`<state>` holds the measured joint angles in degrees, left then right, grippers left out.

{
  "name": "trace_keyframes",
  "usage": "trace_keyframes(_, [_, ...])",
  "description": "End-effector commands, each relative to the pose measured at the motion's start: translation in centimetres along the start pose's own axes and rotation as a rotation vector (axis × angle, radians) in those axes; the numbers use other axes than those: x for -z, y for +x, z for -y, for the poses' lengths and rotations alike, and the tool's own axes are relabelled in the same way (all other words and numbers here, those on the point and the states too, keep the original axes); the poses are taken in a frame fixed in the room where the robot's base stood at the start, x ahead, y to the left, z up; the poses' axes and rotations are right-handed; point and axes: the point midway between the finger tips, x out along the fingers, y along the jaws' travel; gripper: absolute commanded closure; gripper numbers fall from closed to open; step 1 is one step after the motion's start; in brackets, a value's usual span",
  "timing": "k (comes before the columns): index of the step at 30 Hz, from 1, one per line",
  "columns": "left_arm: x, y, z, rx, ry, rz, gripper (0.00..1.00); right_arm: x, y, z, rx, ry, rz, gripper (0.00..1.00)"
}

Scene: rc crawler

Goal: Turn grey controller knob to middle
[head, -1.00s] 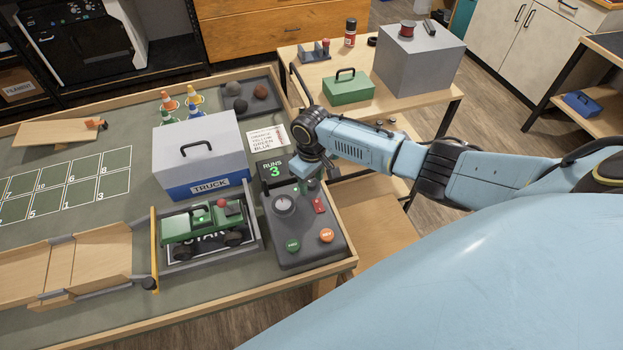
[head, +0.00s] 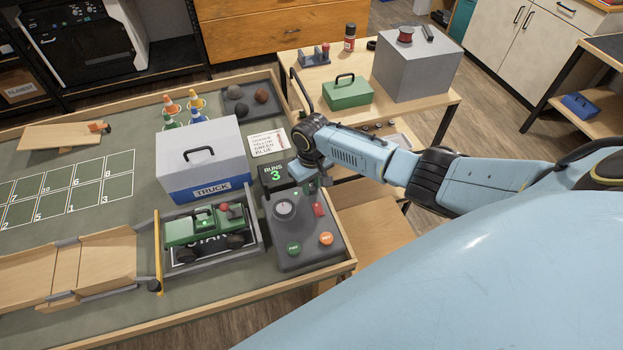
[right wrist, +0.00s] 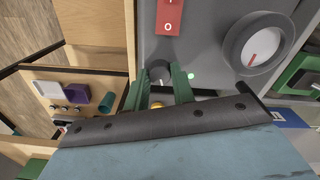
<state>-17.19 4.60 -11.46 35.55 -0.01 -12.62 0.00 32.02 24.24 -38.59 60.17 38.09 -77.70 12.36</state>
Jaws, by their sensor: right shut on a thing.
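The grey controller (head: 306,252) sits at the right end of the table. In the right wrist view its small dark grey knob (right wrist: 160,70) stands between the green fingers of my right gripper (right wrist: 161,90), which is shut on it. A pale mark shows on the knob's near side; how far it is turned is hard to tell. In the head view my right gripper (head: 306,180) comes down over the controller's far end and hides the knob. A round dial (head: 284,208) with a red needle also shows in the wrist view (right wrist: 258,48). My left gripper is not in view.
A red switch (head: 318,209), a green button (head: 293,248) and an orange button (head: 326,239) are on the controller. The RUNS display (head: 275,173) reads 3. A green truck (head: 205,228) stands left of it, before the TRUCK box (head: 200,160).

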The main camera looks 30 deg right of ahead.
Motion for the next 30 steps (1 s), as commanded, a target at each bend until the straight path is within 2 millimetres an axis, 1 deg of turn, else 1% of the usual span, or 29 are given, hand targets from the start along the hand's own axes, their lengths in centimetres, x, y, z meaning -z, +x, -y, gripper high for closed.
trace_keyframes(1, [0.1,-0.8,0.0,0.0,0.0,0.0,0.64,-0.1,-0.3,0.1,0.002,0.035,0.003,0.98])
trace_keyframes(3, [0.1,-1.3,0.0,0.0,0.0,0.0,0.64,-0.1,-0.3,0.1,0.002,0.084,0.002,0.98])
trace_keyframes(12, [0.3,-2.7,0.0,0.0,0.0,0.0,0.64,0.0,-0.2,0.0,0.001,0.252,0.0,0.98])
trace_keyframes(20, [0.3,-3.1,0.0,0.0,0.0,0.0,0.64,0.0,-0.1,0.0,0.001,0.315,0.0,0.98])
trace_keyframes(30, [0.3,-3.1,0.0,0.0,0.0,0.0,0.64,0.1,0.0,0.0,0.0,0.321,-0.001,0.98])
